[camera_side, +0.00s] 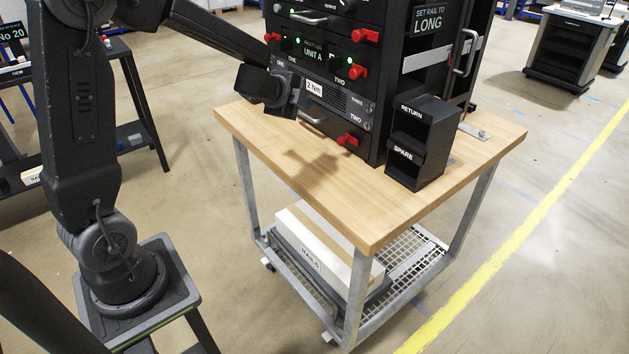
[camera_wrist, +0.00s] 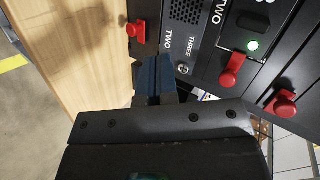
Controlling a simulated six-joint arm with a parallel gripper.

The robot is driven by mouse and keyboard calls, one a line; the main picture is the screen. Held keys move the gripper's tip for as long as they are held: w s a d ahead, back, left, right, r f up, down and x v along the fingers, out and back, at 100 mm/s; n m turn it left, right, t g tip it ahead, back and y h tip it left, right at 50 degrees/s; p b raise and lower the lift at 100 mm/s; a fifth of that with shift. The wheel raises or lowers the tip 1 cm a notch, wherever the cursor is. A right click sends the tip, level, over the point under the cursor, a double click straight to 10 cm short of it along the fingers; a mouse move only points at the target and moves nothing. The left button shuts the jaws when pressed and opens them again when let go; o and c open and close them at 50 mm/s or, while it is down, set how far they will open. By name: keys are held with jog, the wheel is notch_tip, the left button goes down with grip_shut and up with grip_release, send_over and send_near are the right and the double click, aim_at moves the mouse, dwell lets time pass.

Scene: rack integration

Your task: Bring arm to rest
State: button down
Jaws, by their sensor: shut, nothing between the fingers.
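My gripper (camera_side: 291,98) is at the front of the black rack (camera_side: 391,60), close to the grey panel (camera_side: 340,98) with the "2 Nm" label. In the wrist view its dark blue fingers (camera_wrist: 154,78) are together with nothing between them. They point toward the panel marked "TWO" and "THREE" (camera_wrist: 188,35); I cannot tell whether they touch it. My arm reaches across from the left and is not folded back.
Red handles (camera_side: 348,140) stick out from the rack front. A black "RETURN" and "SPARE" bin (camera_side: 420,142) stands on the wooden cart top (camera_side: 270,150). A "RAILS" box (camera_side: 312,250) lies on the lower shelf. Floor between my base and the cart is clear.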

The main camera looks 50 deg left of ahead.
jog(key=s+d+r+n+g+y, duration=0.1)
jog(key=s+d+r+n, duration=0.3)
jog(key=s+n, duration=0.15)
jog(key=s+d+r+n+g+y, duration=0.1)
jog(key=s+d+r+n, duration=0.25)
jog(key=s, duration=0.35)
jog(key=s+d+f+n+g+h, duration=0.1)
jog(key=s+d+n+g+h, duration=0.2)
jog(key=s+d, duration=0.7)
jog(key=s+n+h, duration=0.1)
jog(key=s, duration=0.3)
jog(key=shift+s+d+f+n+h, duration=0.2)
jog(key=shift+f+n+h, duration=0.1)
jog(key=shift+n, duration=0.1)
jog(key=c, duration=1.8)
grip_release()
jog(key=shift+c, duration=0.2)
